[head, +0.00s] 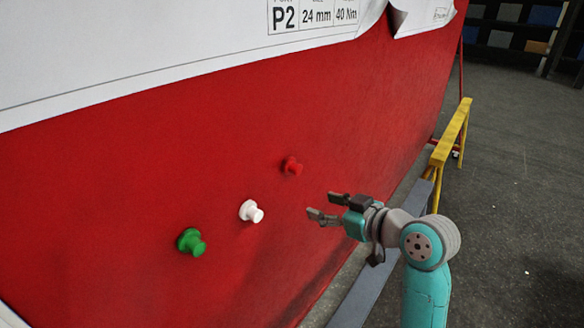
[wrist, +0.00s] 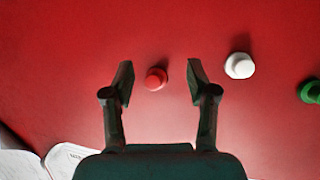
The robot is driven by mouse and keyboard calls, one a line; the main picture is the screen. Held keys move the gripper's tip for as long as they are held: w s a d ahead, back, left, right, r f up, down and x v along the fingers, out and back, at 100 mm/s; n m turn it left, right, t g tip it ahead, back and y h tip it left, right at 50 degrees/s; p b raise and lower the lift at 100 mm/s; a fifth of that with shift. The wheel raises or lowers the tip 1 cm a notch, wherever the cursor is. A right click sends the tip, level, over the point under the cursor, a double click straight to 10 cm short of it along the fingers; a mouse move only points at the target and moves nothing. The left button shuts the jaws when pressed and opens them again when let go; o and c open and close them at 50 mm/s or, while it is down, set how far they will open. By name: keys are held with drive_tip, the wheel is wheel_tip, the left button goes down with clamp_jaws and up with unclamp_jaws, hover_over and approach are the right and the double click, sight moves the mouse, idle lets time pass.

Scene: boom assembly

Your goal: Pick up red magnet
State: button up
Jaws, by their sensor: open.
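The red magnet (head: 291,166) is a small knob stuck on the large red panel, up and to the right of the white magnet. My gripper (head: 322,207) is open and empty, to the right of and below the red magnet in the head view, apart from the panel. In the wrist view the red magnet (wrist: 156,79) shows between the two open fingertips of my gripper (wrist: 160,82), a little nearer the left finger. It appears to lie beyond the fingertips, and nothing hides it.
A white magnet (head: 251,211) and a green magnet (head: 191,242) are on the panel (head: 110,190) to the lower left. A white sheet (head: 160,40) with a curled corner covers the panel's top. A yellow stand (head: 452,135) is behind my arm at right.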

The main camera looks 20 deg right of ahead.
sight(299, 169)
wheel_tip(299, 169, up, 9)
drive_tip(key=d+n+g, duration=0.1)
drive_tip(key=n, duration=0.2)
drive_tip(key=shift+y, duration=0.4)
drive_tip(key=x, duration=0.5)
drive_tip(key=shift+w+d, duration=0.15)
drive_tip(key=shift+w, duration=0.1)
drive_tip(key=shift+f+x, duration=0.15)
drive_tip(key=shift+x, duration=1.25)
drive_tip(key=shift+f+x, duration=0.2)
drive_tip(key=shift+x, duration=1.2)
drive_tip(key=shift+s+d, duration=0.1)
clamp_jaws()
